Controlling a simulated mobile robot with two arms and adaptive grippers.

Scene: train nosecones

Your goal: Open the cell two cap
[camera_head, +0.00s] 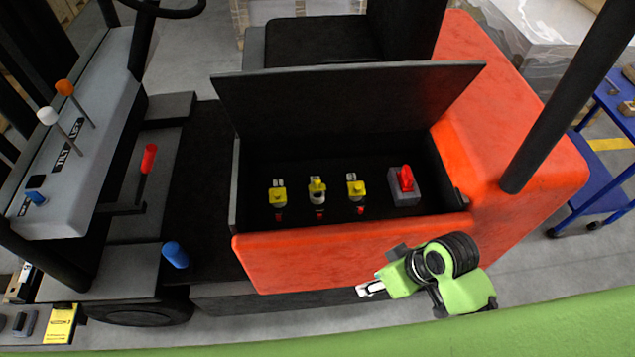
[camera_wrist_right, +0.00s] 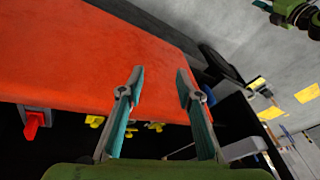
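Three yellow cell caps stand in a row in the dark open compartment in the head view: left (camera_head: 278,192), middle (camera_head: 317,186) and right (camera_head: 356,187). The middle one, which I take as cell two, shows a paler, whitish body; I cannot tell its lid state. My right gripper (camera_head: 370,289) is low outside the orange front panel, apart from the caps. In the right wrist view this gripper (camera_wrist_right: 159,85) is open and empty, with yellow caps (camera_wrist_right: 94,121) partly visible beyond and below its fingers. My left gripper does not show.
A red switch (camera_head: 405,180) sits right of the caps. The compartment's black lid (camera_head: 345,98) stands raised behind them. The orange front wall (camera_head: 350,250) lies between my right gripper and the caps. A black post (camera_head: 560,100) rises at right; a blue cart (camera_head: 605,165) stands beyond.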

